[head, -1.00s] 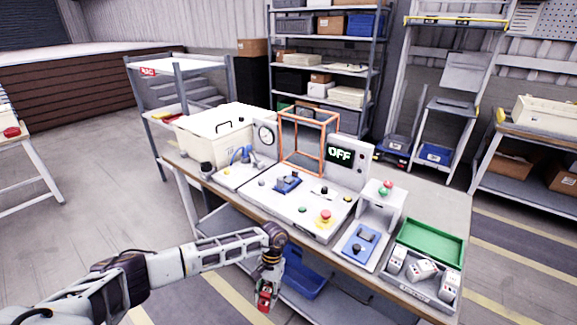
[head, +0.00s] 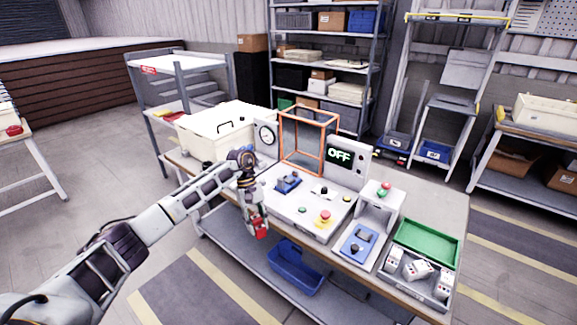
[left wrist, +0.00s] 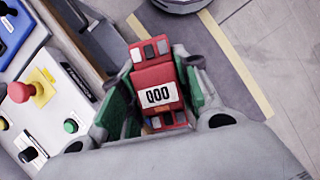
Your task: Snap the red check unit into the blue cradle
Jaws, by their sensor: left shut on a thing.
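The red check unit (head: 261,230) is held in my left gripper (head: 257,220), in front of the bench's front edge in the head view. A blue cradle-like fixture (head: 288,182) is on the grey station's top, behind and right of the gripper. A second blue fixture (head: 358,243) with a dark part sits on a white plate to the right. I cannot tell which is the named cradle. My right gripper is out of view.
An orange frame (head: 309,139) and a display reading "OFF" (head: 340,154) stand behind the station. A red button on yellow (head: 325,218) rises near its front. A green tray (head: 428,244) and several white units are at right. A blue bin (head: 296,267) sits below.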

